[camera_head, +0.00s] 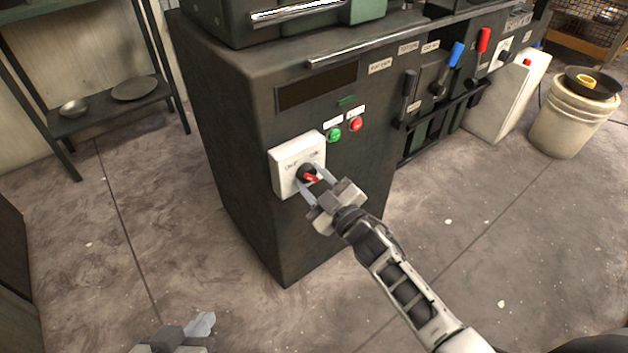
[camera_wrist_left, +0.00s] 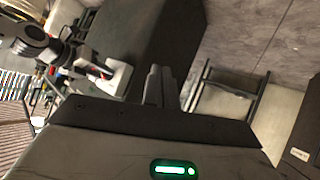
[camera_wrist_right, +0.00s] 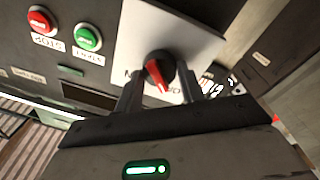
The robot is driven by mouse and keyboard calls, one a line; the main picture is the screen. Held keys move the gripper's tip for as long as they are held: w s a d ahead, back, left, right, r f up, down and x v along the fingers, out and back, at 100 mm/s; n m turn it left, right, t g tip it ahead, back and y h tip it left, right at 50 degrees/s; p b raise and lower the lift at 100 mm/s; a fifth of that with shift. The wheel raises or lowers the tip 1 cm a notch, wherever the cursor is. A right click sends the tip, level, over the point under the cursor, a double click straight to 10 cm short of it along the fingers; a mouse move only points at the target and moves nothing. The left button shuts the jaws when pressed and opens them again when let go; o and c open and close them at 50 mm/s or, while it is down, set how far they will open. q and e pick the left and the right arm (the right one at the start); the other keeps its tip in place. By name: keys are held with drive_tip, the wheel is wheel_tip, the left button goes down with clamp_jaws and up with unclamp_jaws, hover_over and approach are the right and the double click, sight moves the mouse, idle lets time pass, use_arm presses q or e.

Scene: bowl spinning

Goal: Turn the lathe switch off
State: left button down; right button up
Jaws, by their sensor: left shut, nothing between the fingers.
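The lathe switch is a black rotary knob with a red pointer (camera_head: 309,176) on a white box (camera_head: 284,158) at the lathe's front corner. In the right wrist view the red pointer (camera_wrist_right: 156,77) tilts slightly down and to the right, on the white plate (camera_wrist_right: 193,38). My right gripper (camera_head: 312,179) is open, its fingers on either side of the knob; in its wrist view a gap shows beside the knob. The knob's lettering is partly hidden. My left gripper (camera_head: 204,324) is shut and empty, low over the floor, away from the switch.
A green button (camera_head: 333,134) and a red button (camera_head: 356,124) sit just above the switch box. Levers with blue (camera_head: 456,54) and red (camera_head: 483,40) handles are further right. A bucket (camera_head: 570,118) stands at the right, a shelf (camera_head: 110,108) at the left.

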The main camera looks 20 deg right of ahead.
use_arm(q)
drive_tip(key=shift+f, duration=0.1)
use_arm(e)
drive_tip(key=o, duration=0.4)
drive_tip(key=shift+c, duration=0.2)
use_arm(q)
drive_tip(key=r+p, duration=0.1)
drive_tip(key=a+r+p, duration=0.1)
drive_tip(key=shift+s+r+p, duration=0.2)
drive_tip(key=shift+r+p, duration=0.05)
drive_tip(key=shift+p, duration=0.05)
use_arm(e)
drive_tip(key=v, duration=1.6)
use_arm(q)
drive_tip(key=shift+f, duration=0.15)
use_arm(e)
drive_tip(key=shift+d+f, duration=0.1)
